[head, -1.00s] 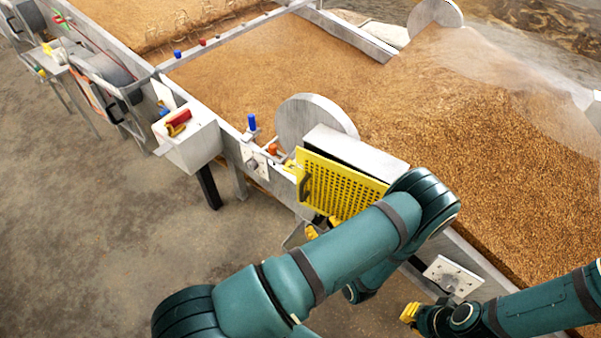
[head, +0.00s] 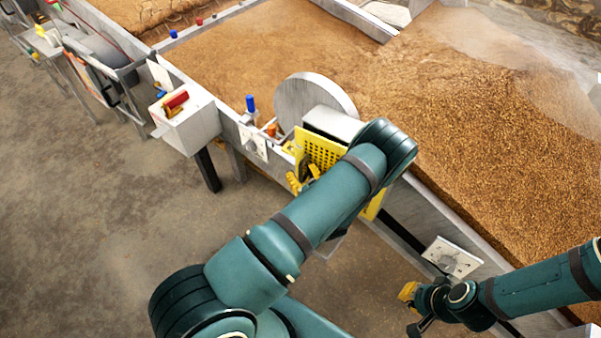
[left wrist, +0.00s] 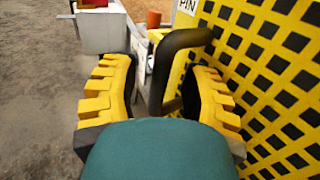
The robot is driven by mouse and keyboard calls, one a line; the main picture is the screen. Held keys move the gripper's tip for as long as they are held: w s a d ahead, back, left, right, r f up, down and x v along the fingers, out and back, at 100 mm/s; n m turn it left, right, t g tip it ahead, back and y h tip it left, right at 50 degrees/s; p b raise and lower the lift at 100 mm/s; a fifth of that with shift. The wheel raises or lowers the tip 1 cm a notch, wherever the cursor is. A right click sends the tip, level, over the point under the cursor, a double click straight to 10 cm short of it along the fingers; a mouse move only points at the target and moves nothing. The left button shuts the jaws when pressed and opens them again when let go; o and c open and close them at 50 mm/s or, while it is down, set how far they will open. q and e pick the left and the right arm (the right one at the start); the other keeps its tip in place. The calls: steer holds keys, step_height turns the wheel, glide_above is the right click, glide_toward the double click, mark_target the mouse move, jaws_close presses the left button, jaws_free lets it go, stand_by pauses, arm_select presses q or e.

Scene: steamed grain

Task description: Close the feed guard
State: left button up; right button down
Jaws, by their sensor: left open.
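The feed guard (head: 318,147) is a yellow perforated panel in front of a pale metal housing (head: 336,122) on the trough's side. A dark gap shows between panel and housing at the top. My left arm covers much of the panel. In the left wrist view the guard (left wrist: 282,75) fills the right side, and its black bar handle (left wrist: 157,88) stands between the two yellow fingers of my left gripper (left wrist: 160,100). That gripper (head: 303,178) is open around the handle, not closed on it. My right gripper (head: 412,308) is low at the right, empty, its fingers seemingly apart.
A long metal trough of brown grain (head: 450,120) runs behind the guard. A round grey disc (head: 305,98) stands beside the housing. A pale box (head: 188,128) with red and yellow items sticks out at left. A white plate (head: 453,256) is on the trough side. The floor is open at left.

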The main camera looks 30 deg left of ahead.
mark_target(300, 159)
arm_select(q)
steer(key=shift+w+a, duration=0.15)
steer(key=shift+a, duration=0.05)
jaws_close()
steer(key=shift+w+a+b, duration=0.2)
steer(key=shift+w+b, duration=0.25)
steer(key=shift+w, duration=0.95)
jaws_free()
steer(key=shift+d, duration=0.1)
steer(key=v, duration=1.2)
steer(key=shift+s, duration=0.1)
